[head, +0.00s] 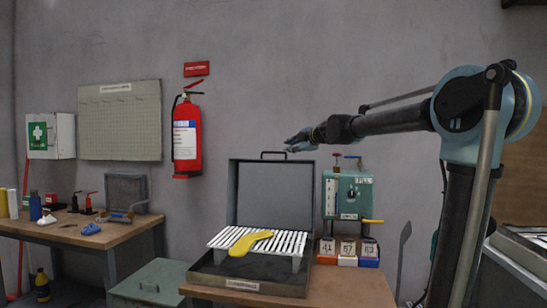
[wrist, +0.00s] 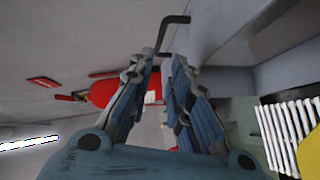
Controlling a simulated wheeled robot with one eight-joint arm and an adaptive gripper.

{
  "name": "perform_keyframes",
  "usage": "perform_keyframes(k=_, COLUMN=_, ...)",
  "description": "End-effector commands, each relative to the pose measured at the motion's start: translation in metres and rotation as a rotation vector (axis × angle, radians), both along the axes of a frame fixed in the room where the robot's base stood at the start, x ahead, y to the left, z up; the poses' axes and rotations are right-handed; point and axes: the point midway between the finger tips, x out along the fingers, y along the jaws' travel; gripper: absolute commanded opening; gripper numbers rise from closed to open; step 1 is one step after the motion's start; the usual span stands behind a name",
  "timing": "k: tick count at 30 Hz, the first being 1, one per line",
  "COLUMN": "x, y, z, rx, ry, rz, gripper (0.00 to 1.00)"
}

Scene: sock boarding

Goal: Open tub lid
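The tub (head: 250,285) is a dark, shallow box on the front table, with a label on its front. Its grey lid (head: 273,190) stands upright at the back, open, with a dark handle (head: 272,153) on its top edge. My gripper (head: 299,143) is above the lid's right top corner, to the right of the handle. In the wrist view its fingers (wrist: 161,66) are apart with nothing held between them. The handle (wrist: 172,19) also shows there just beyond the fingertips; whether they touch it is unclear. The lid (wrist: 212,40) shows to the right.
A white slatted rack (head: 222,238) with a yellow sock-shaped piece (head: 250,243) sits over the tub. A green machine (head: 348,195) and numbered blocks (head: 348,252) stand to its right. A red extinguisher (head: 186,138) hangs on the wall. A workbench (head: 75,233) is at left.

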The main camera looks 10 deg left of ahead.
Motion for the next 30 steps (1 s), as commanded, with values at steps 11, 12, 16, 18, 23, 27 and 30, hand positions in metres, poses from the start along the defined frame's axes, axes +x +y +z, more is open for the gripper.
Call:
perform_keyframes(k=11, x=0.038, y=0.039, z=-0.013, rx=-0.002, ry=-0.001, rz=0.002, gripper=0.18)
perform_keyframes(k=12, x=0.041, y=0.043, z=-0.015, rx=-0.002, ry=-0.001, rz=0.003, gripper=0.18)
perform_keyframes(k=16, x=0.054, y=0.055, z=-0.019, rx=-0.002, ry=0.000, rz=0.002, gripper=0.18)
perform_keyframes(k=18, x=0.061, y=0.062, z=-0.022, rx=-0.003, ry=-0.001, rz=0.002, gripper=0.18)
perform_keyframes(k=23, x=0.076, y=0.077, z=-0.027, rx=-0.001, ry=0.001, rz=0.003, gripper=0.18)
perform_keyframes(k=27, x=0.089, y=0.090, z=-0.032, rx=-0.002, ry=-0.001, rz=0.002, gripper=0.18)
perform_keyframes(k=30, x=0.096, y=0.096, z=-0.034, rx=-0.002, ry=-0.001, rz=0.002, gripper=0.18)
